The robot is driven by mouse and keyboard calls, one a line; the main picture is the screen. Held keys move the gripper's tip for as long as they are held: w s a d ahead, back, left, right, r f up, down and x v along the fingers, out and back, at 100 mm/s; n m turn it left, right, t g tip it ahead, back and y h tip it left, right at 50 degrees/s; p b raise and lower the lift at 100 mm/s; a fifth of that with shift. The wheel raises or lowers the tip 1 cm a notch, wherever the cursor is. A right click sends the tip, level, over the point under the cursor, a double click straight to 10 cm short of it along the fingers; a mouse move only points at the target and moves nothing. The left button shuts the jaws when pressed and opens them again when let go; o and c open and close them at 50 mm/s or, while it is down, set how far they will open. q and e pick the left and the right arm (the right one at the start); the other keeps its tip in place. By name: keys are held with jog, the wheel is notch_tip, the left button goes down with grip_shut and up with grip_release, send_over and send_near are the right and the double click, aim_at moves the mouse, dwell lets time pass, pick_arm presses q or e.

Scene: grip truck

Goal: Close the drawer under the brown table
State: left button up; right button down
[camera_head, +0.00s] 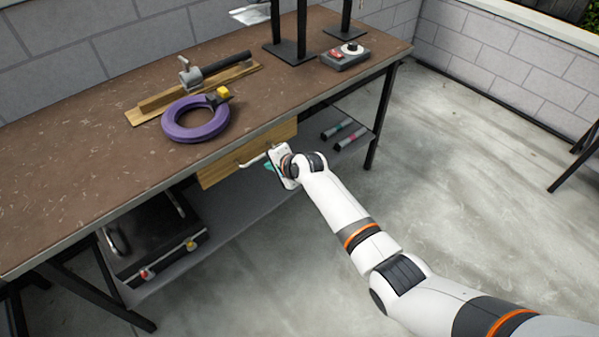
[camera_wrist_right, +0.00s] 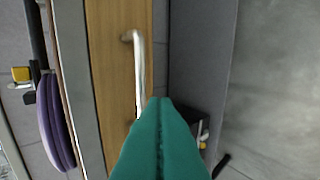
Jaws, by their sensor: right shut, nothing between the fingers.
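The brown table (camera_head: 75,165) runs along the wall in the head view. Its drawer has a light wooden front (camera_head: 222,172) with a pale bar handle (camera_head: 252,161), just below the table's front edge. The front looks close to the edge; I cannot tell whether a gap is left. In the right wrist view the wooden front (camera_wrist_right: 112,75) and handle (camera_wrist_right: 140,70) stand upright. My right gripper (camera_head: 270,167) is shut and empty at the handle's right end. Its teal fingers (camera_wrist_right: 165,104) overlap the handle's lower end; contact is unclear. My left gripper is out of view.
A purple ring (camera_head: 180,128), a wooden board with a clamp (camera_head: 150,105) and a grey box (camera_head: 345,60) lie on the table. A black case (camera_head: 150,235) and marker-like tools (camera_head: 345,137) sit on the lower shelf (camera_head: 245,215).

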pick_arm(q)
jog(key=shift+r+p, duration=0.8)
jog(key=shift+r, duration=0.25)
pick_arm(e)
jog(key=v, duration=1)
jog(key=s+d+f+n+g+h, duration=0.15)
jog(key=s+d+f, duration=0.35)
jog(key=f, duration=0.5)
jog(key=s+d+f+n+g+h, duration=0.1)
jog(key=s+d+f+n, duration=0.1)
jog(key=s+f, duration=0.65)
jog(key=s+d+f+n+g+h, duration=0.15)
jog(key=s+d+f, duration=0.3)
jog(key=f, duration=0.75)
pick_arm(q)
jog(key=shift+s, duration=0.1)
pick_arm(e)
jog(key=s+d+f+n+g, duration=0.1)
jog(key=s+d+f+n, duration=0.1)
jog(key=s, duration=0.9)
jog(key=s+d+f+n+g+h, duration=0.1)
jog(key=s+d+f+n, duration=0.2)
jog(key=s+f, duration=0.4)
jog(key=s+d+f+n+g+h, duration=0.1)
jog(key=s+d+f+n, duration=0.2)
jog(key=s, duration=1.3)
jog(key=shift+s+d+f, duration=0.25)
jog(key=shift+d+f, duration=0.4)
jog(key=shift+d, duration=0.15)
